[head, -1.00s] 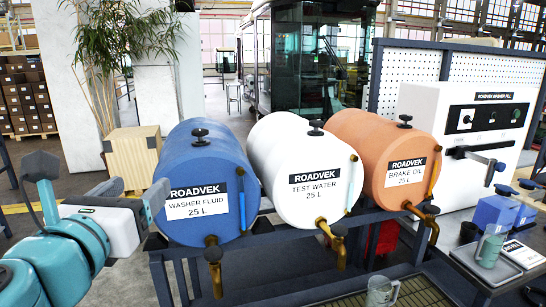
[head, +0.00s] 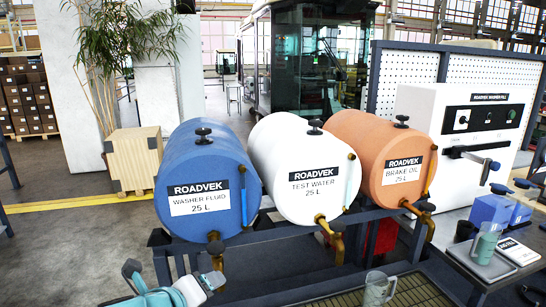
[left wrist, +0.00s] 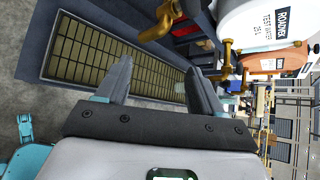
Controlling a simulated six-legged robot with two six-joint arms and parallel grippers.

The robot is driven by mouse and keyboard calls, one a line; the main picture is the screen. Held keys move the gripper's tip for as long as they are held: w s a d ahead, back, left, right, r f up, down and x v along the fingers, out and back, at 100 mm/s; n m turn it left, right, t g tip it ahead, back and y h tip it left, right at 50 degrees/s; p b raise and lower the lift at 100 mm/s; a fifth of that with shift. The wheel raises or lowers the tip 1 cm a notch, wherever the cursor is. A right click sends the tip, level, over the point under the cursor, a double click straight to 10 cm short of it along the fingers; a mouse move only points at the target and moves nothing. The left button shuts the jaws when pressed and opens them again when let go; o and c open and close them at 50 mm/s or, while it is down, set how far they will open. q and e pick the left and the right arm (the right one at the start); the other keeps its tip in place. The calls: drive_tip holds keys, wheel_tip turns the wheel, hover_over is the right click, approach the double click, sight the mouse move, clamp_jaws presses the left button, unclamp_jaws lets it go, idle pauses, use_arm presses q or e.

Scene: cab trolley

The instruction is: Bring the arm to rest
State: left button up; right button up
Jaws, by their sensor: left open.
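My left arm shows at the lower left edge of the head view. Its left gripper (head: 216,281) is low in front of the blue drum's stand, small and partly cut off by the picture's bottom. In the left wrist view the left gripper (left wrist: 160,85) has its two fingers wide apart, with nothing between them. Behind the fingers lies the grated tray (left wrist: 105,57). My right gripper is in neither view.
A blue drum (head: 205,165), a white drum (head: 300,170) and an orange drum (head: 385,150) lie on a dark stand with brass taps. A clear mug (head: 376,290) stands on the grated tray (head: 425,291). A green-tinted mug (head: 487,243) stands at the right.

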use_arm(q)
drive_tip(key=s+d+f+n+g+h, duration=0.1)
drive_tip(key=s+d+f+n+g, duration=0.15)
drive_tip(key=f+n, duration=0.6)
drive_tip(key=s+d+f+n+g, duration=0.1)
drive_tip(key=s+f+n+g, duration=0.25)
drive_tip(key=f, duration=1.05)
drive_tip(key=s+a+f+n+g, duration=0.2)
drive_tip(key=s+f+n+g, duration=0.2)
drive_tip(key=s+f+n, duration=1.2)
wheel_tip(320, 180, down, 3)
drive_tip(key=n, duration=0.3)
drive_tip(key=shift+s+r+g, duration=0.2)
drive_tip(key=shift+s+g, duration=0.05)
drive_tip(key=shift+g, duration=0.05)
drive_tip(key=shift+w, duration=0.1)
